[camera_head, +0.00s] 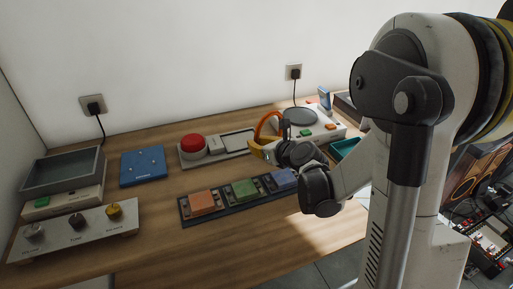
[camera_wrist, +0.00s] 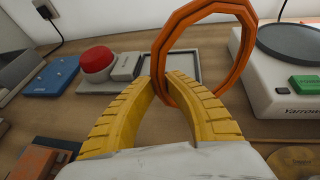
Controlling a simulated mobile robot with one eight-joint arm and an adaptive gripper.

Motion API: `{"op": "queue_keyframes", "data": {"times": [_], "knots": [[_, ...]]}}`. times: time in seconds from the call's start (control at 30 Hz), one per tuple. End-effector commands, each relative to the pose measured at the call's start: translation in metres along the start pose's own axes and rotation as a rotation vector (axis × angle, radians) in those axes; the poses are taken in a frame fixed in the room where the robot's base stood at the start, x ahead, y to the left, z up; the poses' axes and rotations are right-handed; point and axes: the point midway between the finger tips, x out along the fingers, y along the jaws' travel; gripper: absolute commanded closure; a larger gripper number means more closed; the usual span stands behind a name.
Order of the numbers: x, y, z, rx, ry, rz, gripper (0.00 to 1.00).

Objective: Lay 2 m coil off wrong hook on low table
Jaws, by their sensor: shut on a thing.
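An orange coil (camera_wrist: 158,62), a faceted ring, stands upright in the fingertips of my gripper (camera_wrist: 163,80) in the wrist view. My yellow ridged fingers are shut on its lower left side. In the head view the coil (camera_head: 259,124) shows as a thin orange arc above my gripper (camera_head: 258,146), over the back part of the wooden table (camera_head: 160,225). The coil's lower edge is near the tabletop in the wrist view; I cannot tell whether it touches. I cannot make out a hook in either view.
A red button (camera_head: 193,144) on a grey plate stands left of my gripper. A white device with a round grey plate (camera_head: 299,116) is close to its right. A strip with coloured blocks (camera_head: 243,188) lies in front. Bare wood shows at the table's front left.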

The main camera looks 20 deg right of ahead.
Motion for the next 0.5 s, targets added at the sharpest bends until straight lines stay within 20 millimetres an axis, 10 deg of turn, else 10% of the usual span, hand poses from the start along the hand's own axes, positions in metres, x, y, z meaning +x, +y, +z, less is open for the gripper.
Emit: {"op": "queue_keyframes", "data": {"times": [0.27, 0.33, 0.5], "knots": [[0.0001, -0.0003, -0.0004, 0.000, 0.000, 0.000, 1.00], [0.0000, -0.0003, -0.0003, 0.000, 0.001, 0.000, 0.68], [-0.0001, -0.0002, -0.0003, 0.000, 0.001, 0.000, 0.67]]}}
